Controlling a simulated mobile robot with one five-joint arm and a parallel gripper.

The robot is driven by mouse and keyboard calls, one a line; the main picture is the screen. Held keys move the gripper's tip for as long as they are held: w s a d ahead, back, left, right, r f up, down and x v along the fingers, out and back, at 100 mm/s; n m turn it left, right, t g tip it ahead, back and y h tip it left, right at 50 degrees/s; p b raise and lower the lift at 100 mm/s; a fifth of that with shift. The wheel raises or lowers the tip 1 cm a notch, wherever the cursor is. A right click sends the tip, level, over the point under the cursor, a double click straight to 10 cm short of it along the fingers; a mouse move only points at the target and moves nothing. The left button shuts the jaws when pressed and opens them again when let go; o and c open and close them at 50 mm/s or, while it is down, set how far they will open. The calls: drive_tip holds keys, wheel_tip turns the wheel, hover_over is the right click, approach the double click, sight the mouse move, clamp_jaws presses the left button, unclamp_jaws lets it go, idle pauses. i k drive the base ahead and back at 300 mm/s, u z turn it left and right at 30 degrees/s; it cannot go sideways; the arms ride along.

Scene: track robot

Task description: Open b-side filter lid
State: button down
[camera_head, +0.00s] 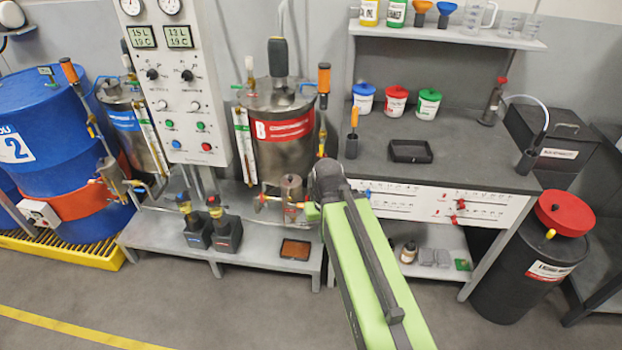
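The B tank (284,140) is a steel drum with a red label, left of centre. Below it, a small metal canister (291,188) sits in the pipework, and it looks like the b-side filter. Its lid is too small to tell whether it is open or shut. My gripper (316,207) is at the end of my green arm, just right of the canister. I cannot tell whether they touch. The dark wrist hides most of the gripper, so its fingers cannot be made out.
A control panel (182,75) with gauges stands left of the B tank. Orange-handled valves (323,85) stick up beside the tank. A grey workbench (460,160) with small tubs is to the right. Two dark pumps (228,232) and a small brown tray (296,249) sit on the low platform.

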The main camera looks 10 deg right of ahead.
sight(290, 184)
drive_tip(key=u, duration=0.15)
drive_tip(key=i, duration=0.6)
drive_tip(key=z, duration=0.2)
drive_tip(key=k, duration=0.6)
drive_tip(key=u, duration=1.4)
drive_tip(key=i, duration=0.35)
drive_tip(key=z, duration=0.1)
